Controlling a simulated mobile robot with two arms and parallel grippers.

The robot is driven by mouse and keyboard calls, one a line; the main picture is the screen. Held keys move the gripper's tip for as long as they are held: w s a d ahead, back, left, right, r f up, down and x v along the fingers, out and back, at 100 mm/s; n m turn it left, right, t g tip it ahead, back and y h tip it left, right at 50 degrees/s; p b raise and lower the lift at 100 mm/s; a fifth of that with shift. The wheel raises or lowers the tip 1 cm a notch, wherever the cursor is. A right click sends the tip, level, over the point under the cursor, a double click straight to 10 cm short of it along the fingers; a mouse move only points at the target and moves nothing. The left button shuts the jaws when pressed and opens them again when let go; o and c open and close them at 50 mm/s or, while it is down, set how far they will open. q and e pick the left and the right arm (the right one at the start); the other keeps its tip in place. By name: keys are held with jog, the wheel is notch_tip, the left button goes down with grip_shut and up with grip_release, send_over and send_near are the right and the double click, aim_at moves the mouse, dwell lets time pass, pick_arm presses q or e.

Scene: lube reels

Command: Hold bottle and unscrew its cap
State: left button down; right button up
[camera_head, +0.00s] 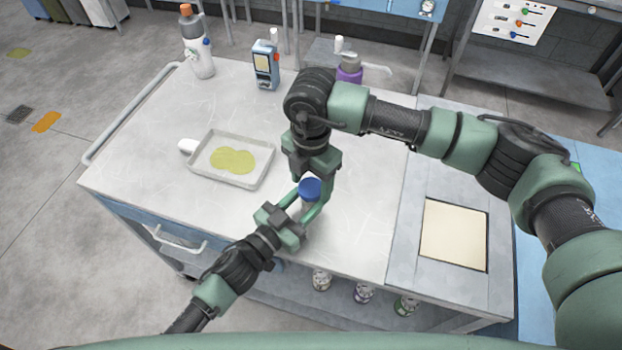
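The bottle shows mainly by its round blue cap (310,187), above the front middle of the cart top; its body is largely hidden by my grippers. My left gripper (306,205) reaches in from the lower left, with its green fingers on either side of the bottle below the cap. Whether they touch it cannot be told. My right gripper (313,177) points down from above, just behind the cap in the picture. Its fingers are spread apart at the cap's two sides, with no clear contact.
The cart top (140,150) carries a tray with a yellow-green spill (233,159), a white bottle with orange cap (197,45), a blue-grey device (265,65) and a purple container (350,70). Several small jars (362,292) sit on a lower shelf. The cart's left front is clear.

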jog(key=c, duration=1.1)
jog(key=n, duration=0.8)
jog(key=shift+r+n, duration=0.1)
jog(key=shift+n, duration=0.3)
jog(key=n, duration=0.8)
jog(key=shift+n, duration=0.3)
jog(key=n, duration=1.2)
jog(key=shift+n, duration=0.4)
jog(key=n, duration=0.5)
jog(key=shift+n, duration=0.3)
jog(key=shift+r, duration=0.2)
jog(key=shift+r, duration=0.95)
jog(key=shift+c, duration=0.2)
